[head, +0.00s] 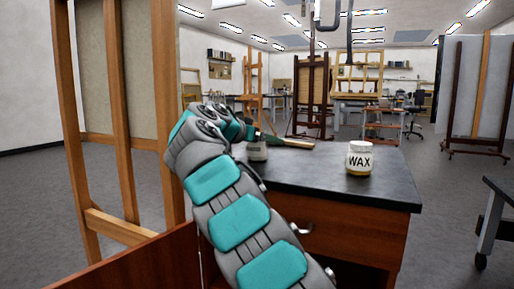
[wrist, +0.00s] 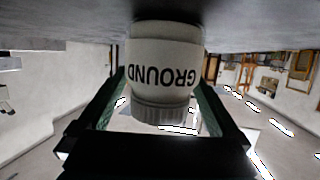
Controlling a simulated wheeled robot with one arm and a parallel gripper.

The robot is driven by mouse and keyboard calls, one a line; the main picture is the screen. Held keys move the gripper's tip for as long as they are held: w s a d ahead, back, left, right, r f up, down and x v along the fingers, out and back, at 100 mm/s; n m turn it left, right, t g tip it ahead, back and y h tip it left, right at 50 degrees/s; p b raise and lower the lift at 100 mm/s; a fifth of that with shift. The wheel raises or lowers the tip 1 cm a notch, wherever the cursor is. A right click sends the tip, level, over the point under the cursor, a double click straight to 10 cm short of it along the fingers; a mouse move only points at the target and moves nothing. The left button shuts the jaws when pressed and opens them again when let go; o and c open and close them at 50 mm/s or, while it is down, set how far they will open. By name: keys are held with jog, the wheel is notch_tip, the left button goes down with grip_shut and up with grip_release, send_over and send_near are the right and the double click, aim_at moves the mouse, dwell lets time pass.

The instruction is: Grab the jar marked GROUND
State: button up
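The jar marked GROUND (wrist: 163,70) is pale with a grey ribbed lid. It appears upside down in the wrist view, its base against the dark tabletop. In the head view the jar (head: 257,153) stands near the table's left end, its upper part hidden by my gripper (head: 254,136). In the wrist view the fingers of my gripper (wrist: 160,88) are apart, one on each side of the jar. Whether they touch it is not clear.
The dark tabletop (head: 315,180) is clear between the two jars. A wooden easel (head: 120,110) stands close on the left. More easels and furniture stand farther back.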

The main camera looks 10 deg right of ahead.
jog(key=c, duration=1.5)
grip_shut()
jog(key=shift+r, duration=0.15)
